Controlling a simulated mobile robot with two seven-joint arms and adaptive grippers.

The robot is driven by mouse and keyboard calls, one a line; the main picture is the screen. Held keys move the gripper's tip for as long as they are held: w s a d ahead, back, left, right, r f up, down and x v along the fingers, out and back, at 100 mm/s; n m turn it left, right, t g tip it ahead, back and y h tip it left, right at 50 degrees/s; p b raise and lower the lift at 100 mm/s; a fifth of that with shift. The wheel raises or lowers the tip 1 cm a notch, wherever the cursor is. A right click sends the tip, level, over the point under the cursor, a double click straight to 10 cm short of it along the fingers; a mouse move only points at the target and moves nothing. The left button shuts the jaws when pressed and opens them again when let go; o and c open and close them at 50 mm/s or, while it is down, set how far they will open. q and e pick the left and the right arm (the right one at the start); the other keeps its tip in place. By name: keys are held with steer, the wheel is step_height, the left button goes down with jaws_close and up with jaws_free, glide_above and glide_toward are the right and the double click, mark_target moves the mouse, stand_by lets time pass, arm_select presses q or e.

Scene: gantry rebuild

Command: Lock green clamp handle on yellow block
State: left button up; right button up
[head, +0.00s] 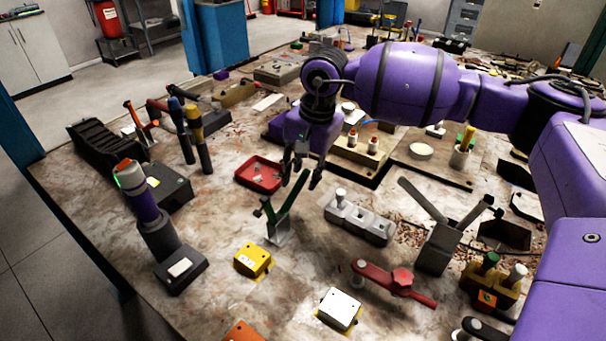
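The green clamp handle (290,198) stands upright, leaning to the right, on a grey metal clamp base (278,234). A dark green arm with a small tip (262,208) reaches to the left from the clamp. The yellow block (252,260) lies on the table just left of and in front of the clamp, with nothing pressing on its top. My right gripper (302,183) points down over the clamp with its dark fingers apart. The top end of the green handle shows between the fingertips; I cannot tell whether they touch it. My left gripper is not in view.
A red tray (259,174) lies behind the clamp. A grey block with knobs (358,219) and a red-handled clamp (394,280) stand to the right. A white block (339,308) lies in front. A black stand (181,270) with a purple tool is at left.

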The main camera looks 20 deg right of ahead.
mark_target(296, 184)
steer(key=shift+f, duration=0.45)
steer(key=shift+c, duration=0.5)
jaws_close()
steer(key=shift+a+r, duration=0.1)
steer(key=shift+s+a+r+t+h+p, duration=0.25)
steer(key=shift+a+r+t+h, duration=0.15)
steer(key=shift+h, duration=0.25)
steer(key=shift+s+a+r+t+h+p, duration=0.2)
steer(key=shift+a+r+t+h, duration=0.2)
steer(key=shift+h, duration=0.25)
steer(key=shift+s+a+r+n+t+h, duration=0.1)
steer(key=shift+s+a+r+t+h, duration=0.15)
steer(key=shift+a+t+h, duration=0.25)
steer(key=shift+s+a+r+n+t+h, duration=0.1)
steer(key=shift+s+a+r+t+h, duration=0.15)
steer(key=shift+h, duration=0.45)
steer(key=shift+s+a+r+n+t+h, duration=0.15)
steer(key=shift+s+a+t+h, duration=0.1)
steer(key=shift+a+h, duration=0.3)
steer(key=shift+o, duration=0.5)
jaws_free()
steer(key=shift+d, duration=0.15)
